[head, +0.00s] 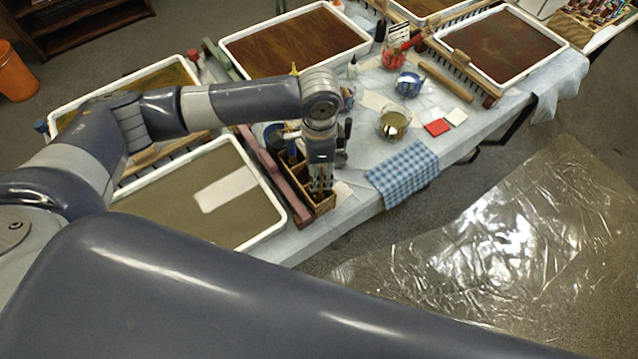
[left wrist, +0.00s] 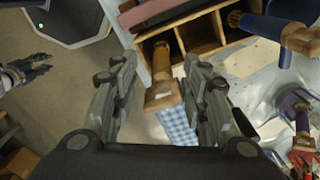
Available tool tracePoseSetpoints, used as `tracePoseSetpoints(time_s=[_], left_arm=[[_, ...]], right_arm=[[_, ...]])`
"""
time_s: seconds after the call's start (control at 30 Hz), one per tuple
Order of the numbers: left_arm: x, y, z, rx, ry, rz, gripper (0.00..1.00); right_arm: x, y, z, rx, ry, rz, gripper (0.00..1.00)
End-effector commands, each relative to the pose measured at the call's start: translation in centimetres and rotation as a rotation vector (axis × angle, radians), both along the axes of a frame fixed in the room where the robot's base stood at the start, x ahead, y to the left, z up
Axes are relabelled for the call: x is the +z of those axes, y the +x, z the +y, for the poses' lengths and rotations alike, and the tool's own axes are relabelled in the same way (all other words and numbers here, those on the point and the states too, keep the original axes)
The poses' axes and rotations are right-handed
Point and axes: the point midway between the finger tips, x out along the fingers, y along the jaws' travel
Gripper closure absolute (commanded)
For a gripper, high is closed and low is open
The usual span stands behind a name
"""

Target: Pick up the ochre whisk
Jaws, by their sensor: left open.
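My left gripper (head: 321,188) points down over the front of a wooden caddy (head: 325,207) at the table's near edge. In the left wrist view the left gripper (left wrist: 163,95) is open. An ochre-brown tool, which looks like the ochre whisk (left wrist: 161,94), shows between its fingers, with gaps on both sides. The tool's narrower part runs up toward the caddy (left wrist: 205,33). In the head view I cannot make the whisk out behind the gripper. What looks like my right gripper (left wrist: 25,70) shows at the left of the left wrist view; its opening is unclear.
Blue tools (left wrist: 268,26) stand beside the caddy's compartments. A pinkish rail (head: 283,183) and a white-rimmed tray (head: 272,232) lie left of the caddy. A blue checked cloth (head: 403,174) hangs over the table edge to the right, near a glass bowl (head: 393,124).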

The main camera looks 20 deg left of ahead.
Motion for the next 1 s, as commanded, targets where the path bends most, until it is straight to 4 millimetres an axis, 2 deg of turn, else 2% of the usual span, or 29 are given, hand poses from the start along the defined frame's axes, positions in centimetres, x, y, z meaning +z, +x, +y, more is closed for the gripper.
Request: tracePoseSetpoints(time_s=[0.07,0.2,0.5,0.57,0.7,1.0], left_arm=[[-1.0,0.2,0.1,0.001,0.001,0.004,0.59],[-3.0,0.2,0.2,0.001,0.002,0.003,0.59],[-3.6,0.2,0.1,-0.001,0.0,0.0,0.59],[-3.6,0.2,0.1,-0.001,0.0,0.0,0.7],[-3.6,0.2,0.1,-0.001,0.0,0.0,1.0],[-3.6,0.2,0.1,-0.001,0.0,0.0,1.0]], right_arm=[[0.8,0.0,0.0,0.0,0.0,0.0,0.66],[1.1,0.0,0.0,0.0,0.0,0.0,0.66],[1.0,0.0,0.0,0.0,0.0,0.0,0.66],[1.0,0.0,0.0,0.0,0.0,0.0,0.66],[1.0,0.0,0.0,0.0,0.0,-0.001,0.66],[1.0,0.0,0.0,0.0,0.0,-0.001,0.66]])
